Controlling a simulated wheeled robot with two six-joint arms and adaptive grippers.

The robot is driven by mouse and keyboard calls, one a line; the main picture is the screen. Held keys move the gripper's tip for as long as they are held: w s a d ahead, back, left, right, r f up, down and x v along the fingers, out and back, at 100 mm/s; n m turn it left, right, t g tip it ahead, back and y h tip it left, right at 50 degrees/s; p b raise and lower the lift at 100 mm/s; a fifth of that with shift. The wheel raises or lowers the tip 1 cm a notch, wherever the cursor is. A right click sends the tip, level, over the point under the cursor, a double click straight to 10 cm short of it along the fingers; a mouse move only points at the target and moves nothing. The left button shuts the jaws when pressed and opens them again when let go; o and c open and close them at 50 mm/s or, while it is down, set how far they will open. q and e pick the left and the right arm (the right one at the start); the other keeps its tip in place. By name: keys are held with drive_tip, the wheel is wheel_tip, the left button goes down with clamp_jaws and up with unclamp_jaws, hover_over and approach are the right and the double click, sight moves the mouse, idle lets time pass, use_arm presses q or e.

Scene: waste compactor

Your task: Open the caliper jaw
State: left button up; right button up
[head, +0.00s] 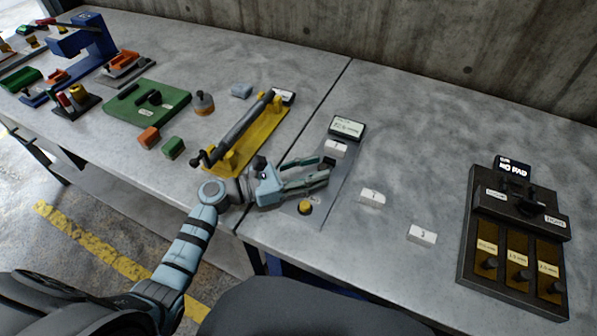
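A flat grey gauge plate (338,196), which looks like the caliper station, lies on the bench right of centre. It has a small display (347,127) at its far end and a yellow knob (305,207) at its near end. A white labelled block (335,147) sits at its far part. My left gripper (327,171) reaches over the plate from the left, its fingers apart with a gap between them and nothing clearly held. The fingers hide the middle of the plate, so I cannot make out the jaw. My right gripper is not in view.
A yellow fixture (250,143) with a dark cylinder stands close left of my gripper. Two white numbered blocks (372,197) (422,235) lie to the right. The bench behind the blocks is clear.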

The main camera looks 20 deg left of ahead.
use_arm(q)
drive_tip(key=v, duration=1.1)
drive_tip(key=shift+d, duration=0.1)
